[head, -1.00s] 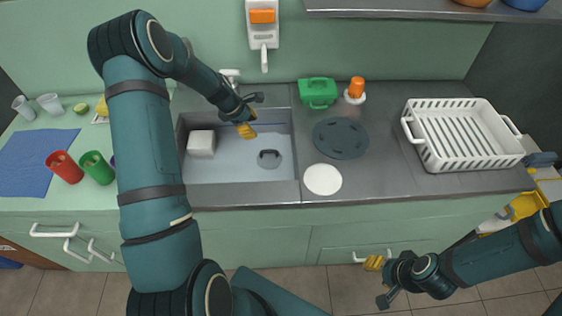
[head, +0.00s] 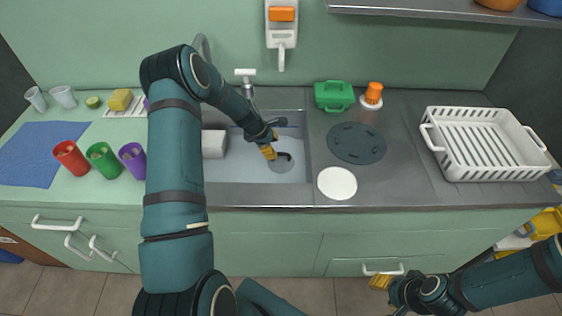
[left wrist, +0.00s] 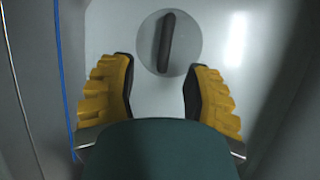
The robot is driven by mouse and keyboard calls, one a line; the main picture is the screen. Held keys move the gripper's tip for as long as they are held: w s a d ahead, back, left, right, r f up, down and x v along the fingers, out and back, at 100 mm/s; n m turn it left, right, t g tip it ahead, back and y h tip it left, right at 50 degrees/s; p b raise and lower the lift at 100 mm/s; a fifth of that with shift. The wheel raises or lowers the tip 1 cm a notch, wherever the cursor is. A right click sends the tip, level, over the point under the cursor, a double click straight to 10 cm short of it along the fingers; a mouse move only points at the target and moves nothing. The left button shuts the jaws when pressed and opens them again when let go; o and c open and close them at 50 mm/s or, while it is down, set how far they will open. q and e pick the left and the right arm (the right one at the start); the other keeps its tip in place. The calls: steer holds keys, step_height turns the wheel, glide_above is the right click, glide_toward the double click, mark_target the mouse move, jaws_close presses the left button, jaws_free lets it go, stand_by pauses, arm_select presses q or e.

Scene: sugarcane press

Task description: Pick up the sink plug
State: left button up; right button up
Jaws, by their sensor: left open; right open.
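The sink plug (head: 282,162) is a grey disc with a dark raised handle bar, lying on the floor of the sink (head: 235,172). In the left wrist view the plug (left wrist: 169,43) shows whole, with its bar upright in the picture, just beyond the fingertips. My left gripper (head: 270,151) is inside the sink, close to the plug and partly in front of it in the head view. Its yellow fingers (left wrist: 158,92) are spread apart with nothing between them. My right gripper (head: 388,288) is open and empty, low in front of the cabinets.
A white block (head: 214,143) stands in the sink left of my gripper. The faucet (head: 246,80) rises behind it. A white disc (head: 337,183), a dark round mat (head: 356,143) and a white rack (head: 485,143) lie to the right. Several cups stand left.

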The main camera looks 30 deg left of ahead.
mark_target(281, 158)
arm_select(q)
steer(key=b+x, duration=0.1)
steer(key=x, duration=0.4)
steer(key=shift+s+d+f, duration=0.1)
steer(key=shift+s+d, duration=0.05)
steer(key=shift+c, duration=0.4)
steer(key=shift+s, duration=0.1)
jaws_close()
